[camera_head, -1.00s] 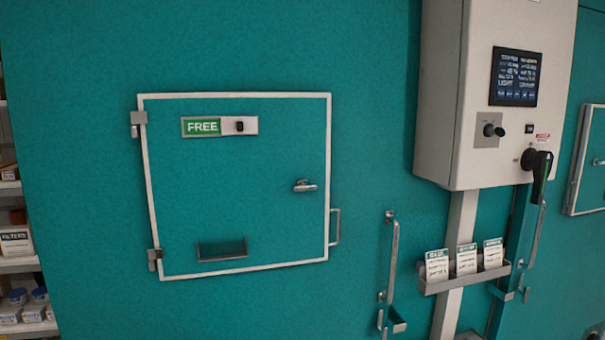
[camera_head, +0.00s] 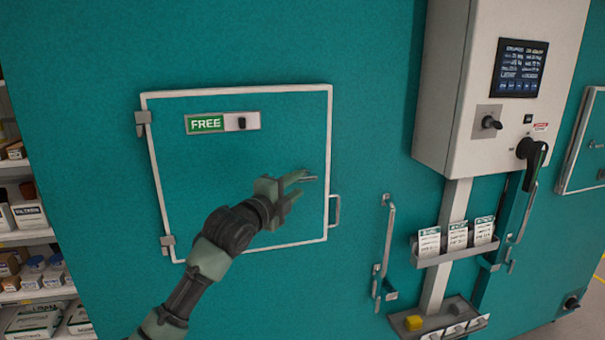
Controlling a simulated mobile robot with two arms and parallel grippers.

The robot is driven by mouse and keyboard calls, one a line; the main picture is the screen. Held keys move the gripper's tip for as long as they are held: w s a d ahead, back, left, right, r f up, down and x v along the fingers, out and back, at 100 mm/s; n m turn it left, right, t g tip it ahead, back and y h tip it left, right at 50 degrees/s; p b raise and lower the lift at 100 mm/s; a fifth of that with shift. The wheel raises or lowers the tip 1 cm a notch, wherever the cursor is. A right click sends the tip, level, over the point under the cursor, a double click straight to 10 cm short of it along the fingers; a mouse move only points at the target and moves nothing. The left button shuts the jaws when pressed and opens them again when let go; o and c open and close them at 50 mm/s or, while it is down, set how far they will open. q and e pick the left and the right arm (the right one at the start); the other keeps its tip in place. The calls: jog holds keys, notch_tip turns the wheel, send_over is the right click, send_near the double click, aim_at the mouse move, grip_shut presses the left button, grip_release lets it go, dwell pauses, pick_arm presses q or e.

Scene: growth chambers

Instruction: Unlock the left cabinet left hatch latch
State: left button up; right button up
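The left hatch (camera_head: 172,190) is a teal square door with a white frame, and it is closed. Its green sign (camera_head: 206,124) reads FREE, beside a small dark knob. The small silver latch (camera_head: 310,179) sits near the hatch's right side, mostly hidden by my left gripper. My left gripper (camera_head: 300,182) is in front of it, with its fingers apart and pointing right. I cannot tell whether the fingers touch the latch. My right gripper is not in view.
A silver handle (camera_head: 335,210) sits on the hatch's right edge. A longer vertical handle (camera_head: 385,245) is farther right. A control box (camera_head: 455,110) and a card holder (camera_head: 440,257) stick out at the right. Shelves (camera_head: 28,236) stand at the left.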

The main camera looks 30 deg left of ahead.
aim_at(303, 181)
pick_arm(q)
jog(key=shift+w+a+p, duration=0.1)
jog(key=shift+w+p, duration=0.6)
jog(key=shift+w, duration=1.25)
grip_shut()
jog(key=shift+f, duration=0.1)
